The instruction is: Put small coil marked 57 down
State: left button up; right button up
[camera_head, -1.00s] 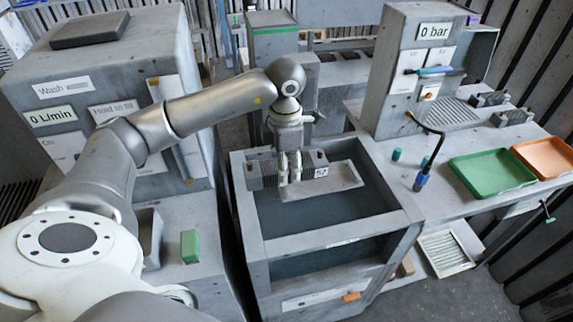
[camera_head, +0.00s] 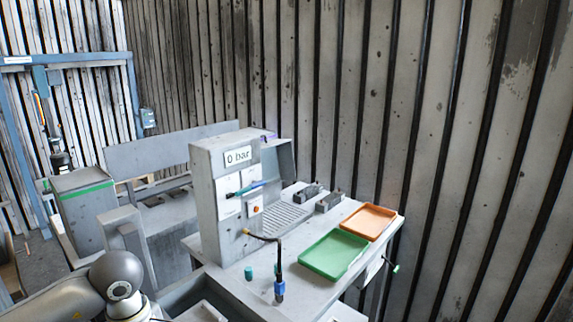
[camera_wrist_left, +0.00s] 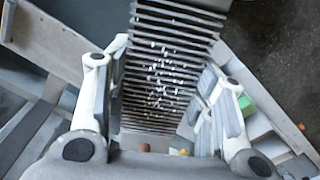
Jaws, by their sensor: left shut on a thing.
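The small coil (camera_wrist_left: 168,75), a grey block of close parallel fins with white specks on it, fills the middle of the left wrist view. My left gripper (camera_wrist_left: 165,88) is shut on it, with one finger on each side. The mark 57 does not show now. In the head view only part of my left arm shows at the bottom left; the gripper and coil are out of that picture. My right gripper is not in view.
A grey bench (camera_head: 238,298) holds a green tray (camera_head: 334,253), an orange tray (camera_head: 368,221), a cabinet reading 0 bar (camera_head: 220,205) and an upright blue-ended nozzle (camera_head: 279,288). Two small grey fixtures stand behind. The front bench strip beside the green tray looks clear.

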pick_arm(q)
jog(key=s+d+f+m+b, duration=0.2)
jog(key=s+d+m, duration=0.3)
jog(key=m, duration=1)
jog(key=shift+s+d+f+b, duration=0.15)
jog(key=shift+s+d+b, duration=0.15)
jog(key=shift+s, duration=0.45)
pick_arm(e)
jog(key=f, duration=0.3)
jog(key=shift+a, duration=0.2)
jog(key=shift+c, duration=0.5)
